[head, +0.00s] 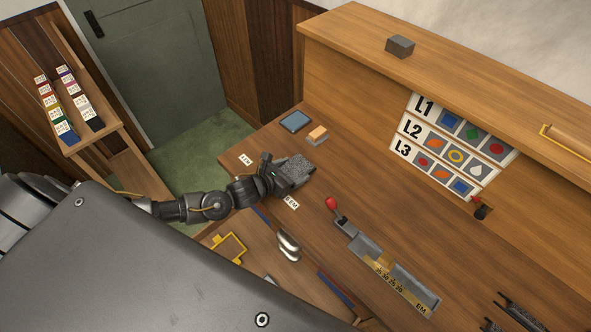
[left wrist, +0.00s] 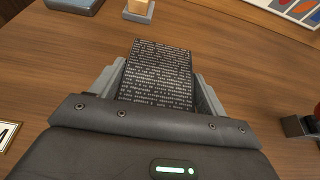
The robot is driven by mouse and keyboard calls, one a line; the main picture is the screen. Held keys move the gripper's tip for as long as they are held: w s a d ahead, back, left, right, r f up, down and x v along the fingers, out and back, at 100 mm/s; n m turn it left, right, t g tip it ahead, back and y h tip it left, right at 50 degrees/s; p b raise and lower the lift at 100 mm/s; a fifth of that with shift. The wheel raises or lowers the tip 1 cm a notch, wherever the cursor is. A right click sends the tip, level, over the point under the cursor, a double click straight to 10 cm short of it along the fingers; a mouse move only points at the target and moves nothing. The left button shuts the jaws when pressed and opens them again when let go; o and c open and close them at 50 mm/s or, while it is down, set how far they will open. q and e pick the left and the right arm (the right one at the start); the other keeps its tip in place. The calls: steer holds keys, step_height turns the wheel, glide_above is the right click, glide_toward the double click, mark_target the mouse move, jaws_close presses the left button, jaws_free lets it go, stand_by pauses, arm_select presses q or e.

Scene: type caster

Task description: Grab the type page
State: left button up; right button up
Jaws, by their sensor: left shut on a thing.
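The type page (head: 296,170) is a dark grey block with rows of small raised letters. It is at the left part of the wooden desk in the head view. My left gripper (head: 279,175) is shut on it. In the left wrist view the type page (left wrist: 157,75) sits between the two grey fingers of the left gripper (left wrist: 160,95), its lettered face toward the camera. I cannot tell whether it touches the desk. My right gripper is not in view.
A blue pad (head: 295,121) and an orange-topped block (head: 317,135) lie behind the page. A caster with a red-knobbed lever (head: 331,203) stands to the right. A picture chart (head: 455,145) hangs on the desk's back panel.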

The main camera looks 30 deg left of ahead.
arm_select(q)
steer(key=c, duration=0.5)
steer(key=shift+w+r, duration=0.1)
steer(key=shift+r, duration=0.05)
steer(key=shift+r, duration=0.2)
steer(key=shift+r+b, duration=0.55)
steer(key=shift+b, duration=0.05)
steer(key=s+a+r+b, duration=0.1)
steer(key=s+a+r, duration=0.1)
steer(key=s+r, duration=0.1)
steer(key=s+a+r+b, duration=0.2)
steer(key=s+r, duration=0.2)
steer(key=s, duration=0.1)
steer(key=s+a+r+b, duration=0.1)
steer(key=s+a+r, duration=0.1)
steer(key=s+r, duration=0.2)
steer(key=shift+s+r+b, duration=0.25)
steer(key=shift+s+b, duration=0.1)
